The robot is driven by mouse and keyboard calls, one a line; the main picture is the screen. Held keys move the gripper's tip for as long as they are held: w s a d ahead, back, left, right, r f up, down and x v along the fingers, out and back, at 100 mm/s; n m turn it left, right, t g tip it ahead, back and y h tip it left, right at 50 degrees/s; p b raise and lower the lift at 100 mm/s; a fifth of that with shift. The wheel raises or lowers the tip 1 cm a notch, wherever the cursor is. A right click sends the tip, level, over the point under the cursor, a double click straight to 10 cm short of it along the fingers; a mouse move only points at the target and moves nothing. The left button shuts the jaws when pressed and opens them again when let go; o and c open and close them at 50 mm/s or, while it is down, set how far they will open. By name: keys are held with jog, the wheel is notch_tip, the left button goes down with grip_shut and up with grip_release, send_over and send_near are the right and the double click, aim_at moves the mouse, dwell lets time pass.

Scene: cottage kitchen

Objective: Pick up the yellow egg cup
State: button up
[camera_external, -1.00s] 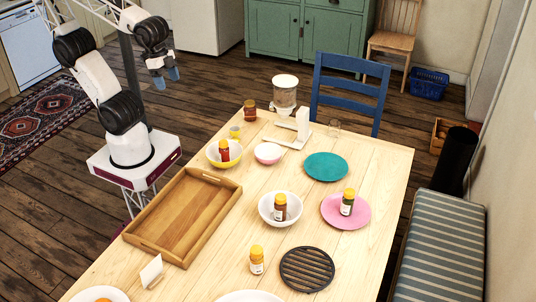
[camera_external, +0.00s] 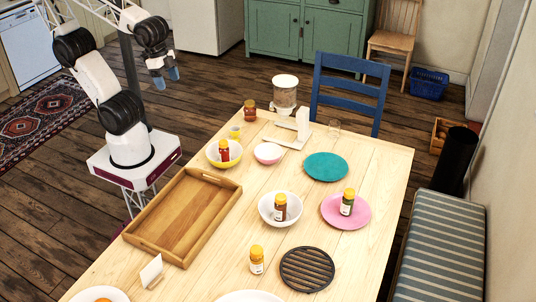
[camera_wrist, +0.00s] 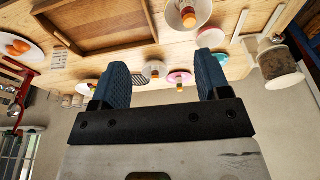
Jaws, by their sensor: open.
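A small yellow egg cup (camera_external: 235,131) stands upright on the wooden table, near its far left edge. It is just behind the yellow bowl (camera_external: 212,160) in the external view. My gripper (camera_external: 167,78) is open and empty. It hangs in the air left of the table, apart from the egg cup. In the wrist view my blue fingers (camera_wrist: 163,82) are spread wide with nothing between them.
A brown jar (camera_external: 250,110), a pink bowl (camera_external: 268,153) and a napkin holder (camera_external: 303,124) stand near the egg cup. A jar stands in the yellow bowl. A wooden tray (camera_external: 180,219) lies in front. Bowls, plates and jars cover more of the table (camera_external: 225,265).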

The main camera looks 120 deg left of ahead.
jog(key=shift+o, duration=1)
jog(key=w+a+f+n+t, duration=0.2)
jog(key=w+f+t, duration=0.1)
jog(key=w+f, duration=0.35)
jog(key=w+a+f+n+t, duration=0.2)
jog(key=w+f, duration=0.3)
jog(key=f, duration=0.3)
jog(key=s+a+f+n+y, duration=0.2)
jog(key=a+f+y, duration=0.2)
jog(key=a+f, duration=0.2)
jog(key=s+a+f+n+t+y, duration=0.1)
jog(key=s+a+f+n+y, duration=0.1)
jog(key=a+f, duration=0.4)
jog(key=f+n+y, duration=0.1)
jog(key=y, duration=0.1)
jog(key=shift+a+y, duration=0.2)
jog(key=shift+y, duration=0.2)
